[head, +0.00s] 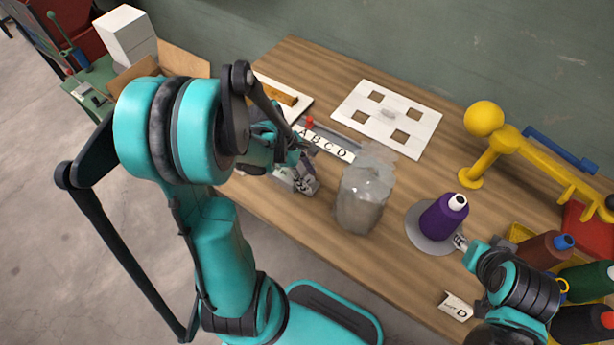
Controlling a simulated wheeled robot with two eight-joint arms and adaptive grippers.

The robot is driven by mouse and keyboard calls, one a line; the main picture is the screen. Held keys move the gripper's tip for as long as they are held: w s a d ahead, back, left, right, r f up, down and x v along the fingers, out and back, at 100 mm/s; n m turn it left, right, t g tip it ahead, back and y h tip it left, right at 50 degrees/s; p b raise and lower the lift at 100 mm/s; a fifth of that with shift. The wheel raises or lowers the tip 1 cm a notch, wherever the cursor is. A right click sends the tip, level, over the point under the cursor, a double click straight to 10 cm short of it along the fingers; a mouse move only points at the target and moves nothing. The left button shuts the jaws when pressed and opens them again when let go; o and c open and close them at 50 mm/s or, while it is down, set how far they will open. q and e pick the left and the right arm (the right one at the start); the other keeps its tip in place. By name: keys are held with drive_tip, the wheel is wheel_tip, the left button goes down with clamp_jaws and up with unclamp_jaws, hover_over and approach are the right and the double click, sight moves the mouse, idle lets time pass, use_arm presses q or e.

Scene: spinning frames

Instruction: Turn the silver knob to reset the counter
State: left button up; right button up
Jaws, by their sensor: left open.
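My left gripper (306,174) is open and reaches down at the near left edge of the wooden table. It is over or against a small grey metal device (283,181), which looks like the counter. The silver knob cannot be made out; my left arm and gripper cover much of that spot. My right gripper (461,242) is low beside the purple cone (440,219) on a round grey plate. Its fingers are too small to tell open or shut.
A white board with square holes (386,117) lies at the back. A yellow stand (505,150) and several coloured cones crowd the right.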

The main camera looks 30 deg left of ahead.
use_arm(q)
clamp_jaws()
drive_tip(key=shift+m, duration=0.4)
drive_tip(key=m, duration=0.1)
drive_tip(key=m+g, duration=0.1)
drive_tip(key=m, duration=0.1)
drive_tip(key=m+g, duration=0.1)
drive_tip(key=shift+w+m+b, duration=0.25)
drive_tip(key=shift+m+b, duration=0.15)
drive_tip(key=m+g, duration=0.1)
drive_tip(key=m, duration=0.1)
drive_tip(key=m+g, duration=0.1)
drive_tip(key=m, duration=0.2)
drive_tip(key=shift+w+y, duration=0.15)
drive_tip(key=shift+y, duration=0.25)
